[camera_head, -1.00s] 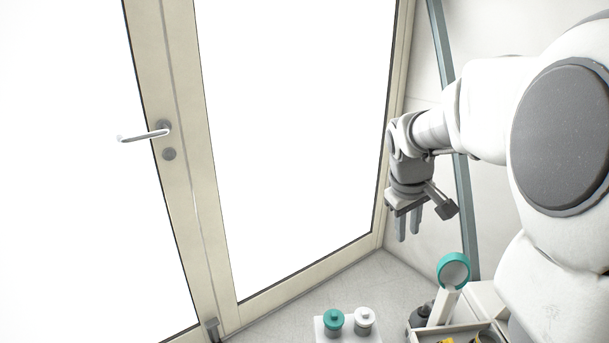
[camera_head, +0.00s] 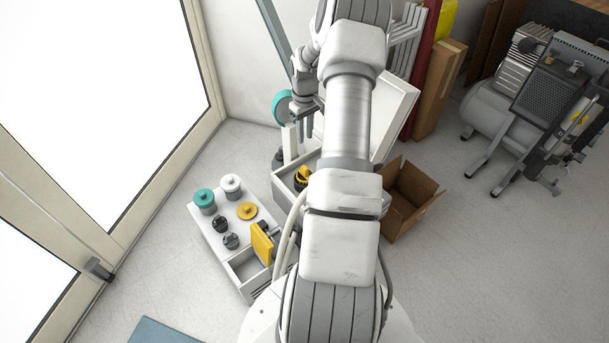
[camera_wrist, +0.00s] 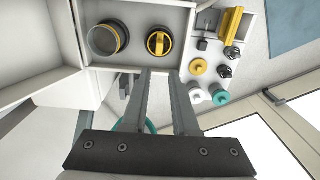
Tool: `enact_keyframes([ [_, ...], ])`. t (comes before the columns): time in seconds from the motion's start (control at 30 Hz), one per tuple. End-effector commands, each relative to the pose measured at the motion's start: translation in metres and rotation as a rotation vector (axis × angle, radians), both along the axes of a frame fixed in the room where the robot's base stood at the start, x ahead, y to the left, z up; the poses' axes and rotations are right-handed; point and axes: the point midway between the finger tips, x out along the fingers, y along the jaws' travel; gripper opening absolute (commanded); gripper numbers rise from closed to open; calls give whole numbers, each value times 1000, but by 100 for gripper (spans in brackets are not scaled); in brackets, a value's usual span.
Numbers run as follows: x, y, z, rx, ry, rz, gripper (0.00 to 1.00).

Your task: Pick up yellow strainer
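An open tray (camera_wrist: 138,62) at the top of the wrist view holds two round parts. One is a dark grey cup with a thin yellow rim (camera_wrist: 108,38); the other is a yellow and black round part with a yellow bar across it (camera_wrist: 158,43). I cannot tell for sure which is the strainer. The yellow and black part also shows in the head view (camera_head: 303,178), beside my arm, which hides the cup there. My gripper (camera_wrist: 164,76) is open and empty, its two fingers apart, and also shows in the head view (camera_head: 305,132).
A white stand (camera_head: 222,236) holds a teal-capped jar (camera_head: 204,198), a white-capped jar (camera_head: 231,185), a yellow cap (camera_head: 247,211), dark fittings and a yellow block (camera_head: 262,243). A teal ring (camera_head: 281,106) stands near my gripper. A cardboard box (camera_head: 410,198) and compressor (camera_head: 540,105) are right.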

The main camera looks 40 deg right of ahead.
Motion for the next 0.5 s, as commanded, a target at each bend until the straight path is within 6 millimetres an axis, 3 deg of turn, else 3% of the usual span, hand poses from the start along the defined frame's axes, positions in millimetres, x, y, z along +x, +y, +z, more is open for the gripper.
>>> enact_keyframes([
  [0.5, 0, 1, -106, 3, 1, 0, 28],
])
